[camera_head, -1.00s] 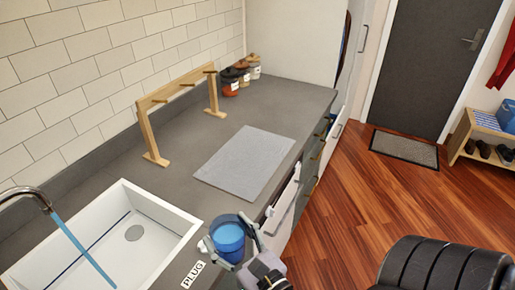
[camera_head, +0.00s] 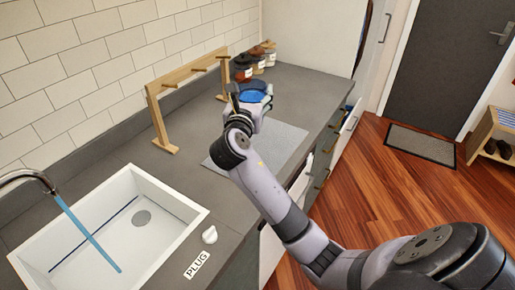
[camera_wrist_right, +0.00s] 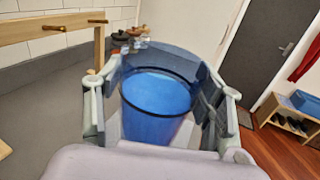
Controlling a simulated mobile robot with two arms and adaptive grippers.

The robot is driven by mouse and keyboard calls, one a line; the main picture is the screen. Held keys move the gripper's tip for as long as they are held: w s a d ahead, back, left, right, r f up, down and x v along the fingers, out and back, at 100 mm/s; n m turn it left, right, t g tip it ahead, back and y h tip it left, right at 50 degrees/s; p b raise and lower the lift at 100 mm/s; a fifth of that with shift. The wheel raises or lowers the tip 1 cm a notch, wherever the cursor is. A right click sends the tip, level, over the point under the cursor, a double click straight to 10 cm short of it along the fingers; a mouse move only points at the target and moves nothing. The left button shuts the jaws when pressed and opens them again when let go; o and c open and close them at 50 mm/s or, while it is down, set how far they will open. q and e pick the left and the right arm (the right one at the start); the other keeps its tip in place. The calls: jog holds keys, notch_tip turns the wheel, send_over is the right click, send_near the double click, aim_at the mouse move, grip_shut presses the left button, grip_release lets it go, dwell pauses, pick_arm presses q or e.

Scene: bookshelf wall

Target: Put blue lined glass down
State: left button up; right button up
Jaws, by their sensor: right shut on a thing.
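The blue glass (camera_head: 254,94) is in my right gripper (camera_head: 250,100), over the far part of the grey mat in the head view. In the right wrist view the glass (camera_wrist_right: 158,104) stands upright between the two fingers of the right gripper (camera_wrist_right: 160,100), which are shut on its sides. Its dark rim and blue inside show; its base is hidden, so I cannot tell whether it touches the mat. The grey mat (camera_head: 282,142) lies flat on the counter, partly covered by my right arm. My left gripper is not in view.
A wooden rack with pegs (camera_head: 168,120) stands left of the mat. Several jars (camera_head: 258,58) stand at the counter's far end. Bare counter (camera_head: 310,85) lies right of the glass.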

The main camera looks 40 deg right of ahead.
notch_tip(320, 180, down, 20)
jog(key=shift+r+b, duration=0.2)
jog(key=shift+b, duration=0.2)
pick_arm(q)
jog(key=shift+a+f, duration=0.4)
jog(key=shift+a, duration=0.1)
pick_arm(e)
jog(key=o, duration=1)
jog(key=shift+f, duration=0.2)
jog(key=o, duration=0.5)
jog(key=shift+r, duration=0.1)
